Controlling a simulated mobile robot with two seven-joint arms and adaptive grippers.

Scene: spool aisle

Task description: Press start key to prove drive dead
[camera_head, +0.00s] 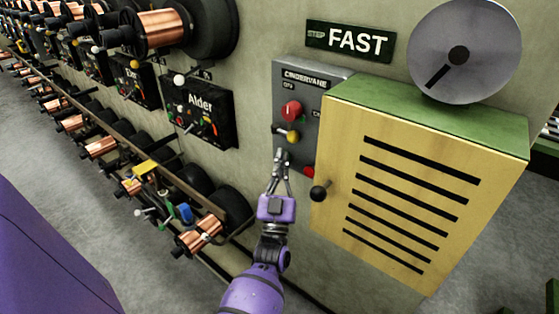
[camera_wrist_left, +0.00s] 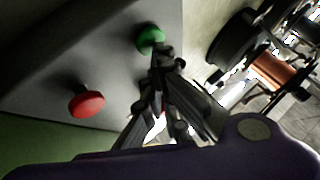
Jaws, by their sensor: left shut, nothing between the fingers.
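The grey control panel (camera_head: 313,88), lettered CINDERVANE, is on the wall left of the yellow cabinet. It carries a red knob (camera_head: 291,110) with a small yellow piece (camera_head: 293,136) below it, and a red button (camera_head: 309,172) lower down. My left gripper (camera_head: 281,156) is shut and empty, its tips at the panel's lower left. In the left wrist view the fingertips (camera_wrist_left: 162,57) overlap the edge of a green button (camera_wrist_left: 150,37); I cannot tell whether they touch it. The red button (camera_wrist_left: 87,101) is clear of the fingers there. The green button is hidden in the head view.
The yellow cabinet (camera_head: 335,130), with black slots and a dark knob (camera_head: 320,191), stands close right of my gripper. A FAST sign (camera_head: 350,41) and a grey disc dial (camera_head: 464,50) are above. Spool racks (camera_head: 160,28) and an Alder panel (camera_head: 199,112) line the left.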

